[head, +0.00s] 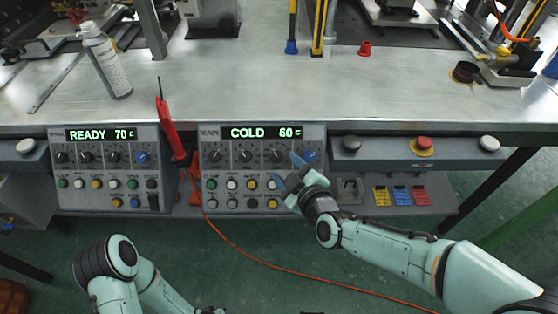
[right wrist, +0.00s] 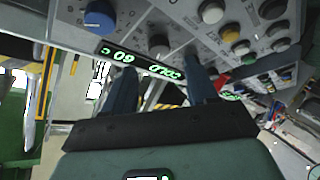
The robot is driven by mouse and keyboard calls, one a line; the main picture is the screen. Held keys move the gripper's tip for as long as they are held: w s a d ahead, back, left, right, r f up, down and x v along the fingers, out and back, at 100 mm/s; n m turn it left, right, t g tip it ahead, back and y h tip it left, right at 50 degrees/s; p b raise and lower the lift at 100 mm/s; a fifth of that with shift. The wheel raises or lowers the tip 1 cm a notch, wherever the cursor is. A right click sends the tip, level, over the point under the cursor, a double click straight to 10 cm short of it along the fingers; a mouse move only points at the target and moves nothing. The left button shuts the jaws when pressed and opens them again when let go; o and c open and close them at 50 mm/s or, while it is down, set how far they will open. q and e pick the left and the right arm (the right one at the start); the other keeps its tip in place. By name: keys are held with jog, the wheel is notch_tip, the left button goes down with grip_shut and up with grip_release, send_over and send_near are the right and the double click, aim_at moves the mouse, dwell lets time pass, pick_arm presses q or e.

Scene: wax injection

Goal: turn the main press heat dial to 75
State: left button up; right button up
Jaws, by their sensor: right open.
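Two grey control panels with dials and buttons hang under the bench front. The left panel (head: 105,172) reads "READY 70 C". The right panel (head: 222,171) reads "COLD 60 C". Each has a row of dark dials ending in a blue dial at the right; the right panel's blue dial (head: 308,156) also shows in the right wrist view (right wrist: 99,14). My right gripper (head: 287,170) is open in front of the right panel's right side. In the right wrist view, a dark dial (right wrist: 158,44) appears beyond the gap between the fingers; contact cannot be told.
A red tool (head: 168,128) with a cable hangs between the panels. A spray can (head: 106,62) stands on the bench (head: 230,88). A red button (head: 424,143) sits on the unit to the right, above coloured labels (head: 400,195). An orange cable (head: 262,261) crosses the floor.

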aim_at(277, 157)
pick_arm(q)
jog(key=s+f, duration=0.1)
jog(key=s+f+g+b, duration=0.1)
jog(key=shift+s+a+f, duration=0.1)
jog(key=shift+s+a, duration=0.1)
jog(key=shift+s, duration=0.15)
pick_arm(e)
jog(key=x, duration=0.5)
jog(key=shift+w+a, duration=0.1)
jog(key=shift+w, duration=0.2)
jog(key=c, duration=1.1)
